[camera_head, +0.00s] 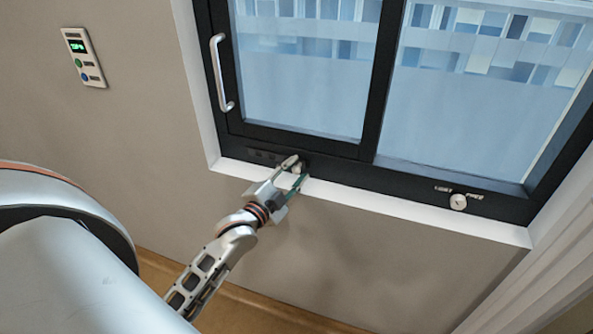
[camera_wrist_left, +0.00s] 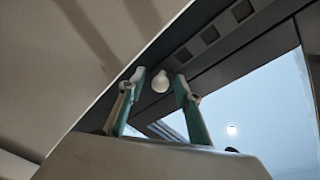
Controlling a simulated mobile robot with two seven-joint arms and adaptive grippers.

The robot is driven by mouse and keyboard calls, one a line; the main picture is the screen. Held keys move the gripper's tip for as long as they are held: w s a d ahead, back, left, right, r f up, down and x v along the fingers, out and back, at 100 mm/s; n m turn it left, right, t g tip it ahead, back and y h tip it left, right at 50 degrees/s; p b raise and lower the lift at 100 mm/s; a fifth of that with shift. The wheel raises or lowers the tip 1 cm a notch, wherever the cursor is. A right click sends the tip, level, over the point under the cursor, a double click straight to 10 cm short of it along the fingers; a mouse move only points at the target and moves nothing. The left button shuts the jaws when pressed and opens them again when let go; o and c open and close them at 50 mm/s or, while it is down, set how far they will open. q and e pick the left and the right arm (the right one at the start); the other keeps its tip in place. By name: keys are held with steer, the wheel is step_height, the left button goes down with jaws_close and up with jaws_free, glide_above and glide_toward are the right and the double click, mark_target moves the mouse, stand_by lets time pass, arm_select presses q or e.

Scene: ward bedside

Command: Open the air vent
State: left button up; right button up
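The air vent is a row of small dark slots (camera_head: 264,155) in the black lower window frame, and the slots also show in the left wrist view (camera_wrist_left: 209,35). A small white knob (camera_wrist_left: 161,81) sits at the end of the row. My left gripper (camera_head: 297,169) is at this knob, with its two green-backed fingers apart. In the left wrist view the fingers (camera_wrist_left: 160,84) stand one on each side of the knob, with gaps visible, so they do not appear to grip it. In the head view the fingers partly hide the knob. My right gripper is not in view.
A second round knob (camera_head: 458,201) with small lettering is on the frame at the right. A silver handle (camera_head: 222,73) is on the left window sash. A wall panel (camera_head: 83,57) with a green display hangs at upper left. A white sill (camera_head: 385,199) runs below the frame.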

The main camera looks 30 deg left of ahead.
arm_select(q)
steer(key=shift+w, duration=0.4)
